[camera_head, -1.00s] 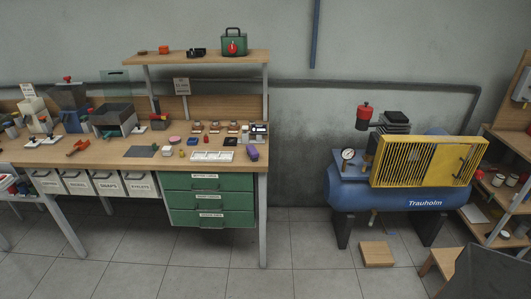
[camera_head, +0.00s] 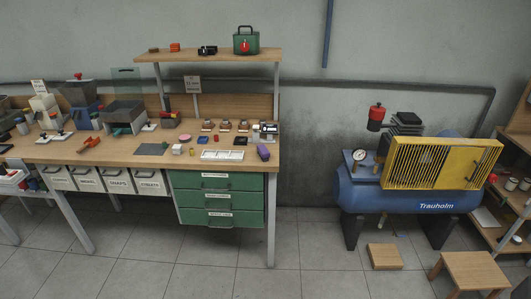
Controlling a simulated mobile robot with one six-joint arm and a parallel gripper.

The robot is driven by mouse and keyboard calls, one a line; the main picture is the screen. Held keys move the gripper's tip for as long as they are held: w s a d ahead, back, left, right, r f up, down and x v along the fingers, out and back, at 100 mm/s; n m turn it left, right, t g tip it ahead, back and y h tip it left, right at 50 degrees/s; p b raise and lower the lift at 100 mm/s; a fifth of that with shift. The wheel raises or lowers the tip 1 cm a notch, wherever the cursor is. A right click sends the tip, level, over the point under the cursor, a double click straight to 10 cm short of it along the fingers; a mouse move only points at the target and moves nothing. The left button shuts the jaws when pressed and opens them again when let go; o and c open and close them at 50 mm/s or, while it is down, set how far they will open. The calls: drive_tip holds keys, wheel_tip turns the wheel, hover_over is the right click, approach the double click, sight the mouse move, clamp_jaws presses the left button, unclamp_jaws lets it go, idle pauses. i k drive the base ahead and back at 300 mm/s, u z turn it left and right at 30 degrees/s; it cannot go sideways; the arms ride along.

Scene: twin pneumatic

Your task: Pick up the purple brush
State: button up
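A small purple object (camera_head: 263,152), which looks like the purple brush, lies on the wooden workbench (camera_head: 120,150) near its right front corner. It is just right of a white tray (camera_head: 222,155). Its bristles cannot be made out at this size. My gripper is not in view.
Small parts, bins and tools cover the bench, with a raised shelf (camera_head: 210,56) behind. Green drawers (camera_head: 220,200) sit below. A blue compressor (camera_head: 410,196) stands on the right, with a wooden block (camera_head: 384,256) and stool (camera_head: 470,268) before it. Tiled floor is clear in front.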

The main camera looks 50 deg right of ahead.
sight(263, 152)
drive_tip(key=u, duration=0.05)
drive_tip(key=i, duration=1)
drive_tip(key=z, duration=0.05)
